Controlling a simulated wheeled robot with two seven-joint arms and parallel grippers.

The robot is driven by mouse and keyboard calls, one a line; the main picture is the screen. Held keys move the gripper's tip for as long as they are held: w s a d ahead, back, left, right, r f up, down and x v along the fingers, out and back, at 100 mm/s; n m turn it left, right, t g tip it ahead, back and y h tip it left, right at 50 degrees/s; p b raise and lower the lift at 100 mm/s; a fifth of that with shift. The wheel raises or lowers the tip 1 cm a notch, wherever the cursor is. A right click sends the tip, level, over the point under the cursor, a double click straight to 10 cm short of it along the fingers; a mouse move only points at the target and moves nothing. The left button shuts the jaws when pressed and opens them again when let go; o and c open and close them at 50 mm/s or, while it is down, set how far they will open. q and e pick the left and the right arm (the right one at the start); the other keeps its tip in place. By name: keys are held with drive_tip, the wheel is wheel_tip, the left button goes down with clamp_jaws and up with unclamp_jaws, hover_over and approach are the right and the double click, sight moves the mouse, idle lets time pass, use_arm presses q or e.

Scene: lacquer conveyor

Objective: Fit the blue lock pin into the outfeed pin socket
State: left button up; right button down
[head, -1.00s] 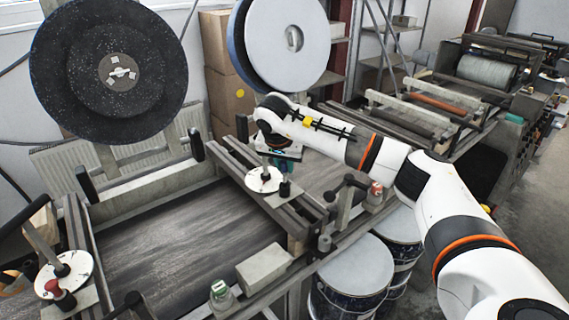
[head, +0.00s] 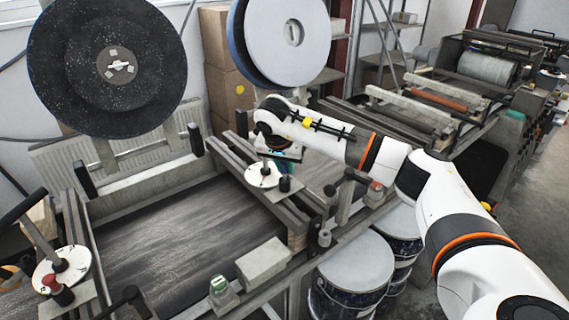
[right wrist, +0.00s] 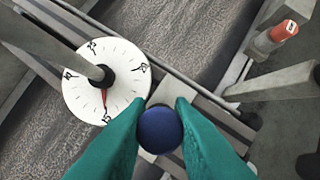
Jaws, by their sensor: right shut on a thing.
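My right gripper (right wrist: 160,135) has teal fingers shut on the blue lock pin (right wrist: 159,130); its round blue head shows between them in the right wrist view. A pale plate (right wrist: 166,160) lies under the pin head, beside the white dial (right wrist: 103,108). The pin's lower end and the outfeed pin socket are hidden, so I cannot tell whether the pin is seated. In the head view, the right gripper (head: 287,168) is small, above the rail by the dial (head: 257,181). A dark upright piece (head: 285,184) stands there; I cannot tell if it is the pin. My left gripper is out of view.
Large reels (head: 290,38) rise behind. The belt (head: 180,235) is clear.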

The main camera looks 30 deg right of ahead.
drive_tip(key=shift+f+b, duration=0.45)
drive_tip(key=shift+f, duration=0.45)
drive_tip(key=c, duration=1.2)
unclamp_jaws()
drive_tip(key=shift+b+v, duration=1.25)
drive_tip(key=shift+v, duration=4.75)
drive_tip(key=shift+f, duration=0.1)
